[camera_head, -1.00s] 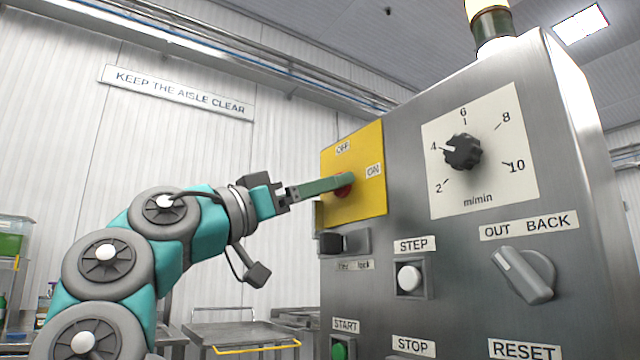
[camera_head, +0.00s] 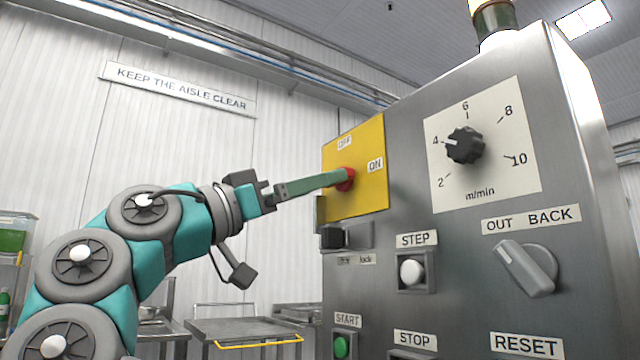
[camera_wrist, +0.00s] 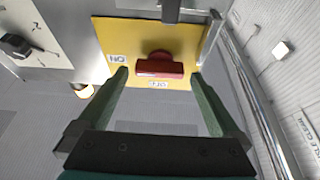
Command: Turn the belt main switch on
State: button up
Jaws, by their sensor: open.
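The belt main switch is a red rotary handle (camera_head: 348,179) on a yellow plate (camera_head: 360,205) with an OFF label above it and an ON label to its right. In the wrist view the red handle (camera_wrist: 160,68) is a bar lying level in the picture, with the OFF label just below it and ON to the left. I cannot tell for sure which label it points to. My gripper (camera_wrist: 158,78) is open, with one green finger on each side of the handle and a gap to both. Its fingertips (camera_head: 343,179) are close in front of the switch.
The steel panel carries a speed dial (camera_head: 465,146), a STEP button (camera_head: 412,271), an OUT/BACK selector (camera_head: 525,268) and a green START button (camera_head: 341,346). A black latch (camera_head: 333,238) sits just below the yellow plate. A steel cart (camera_head: 245,330) stands behind.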

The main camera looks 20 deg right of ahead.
jog(key=v, duration=0.5)
jog(key=shift+s+a+f, duration=0.1)
jog(key=shift+a+f, duration=0.05)
jog(key=shift+a, duration=0.15)
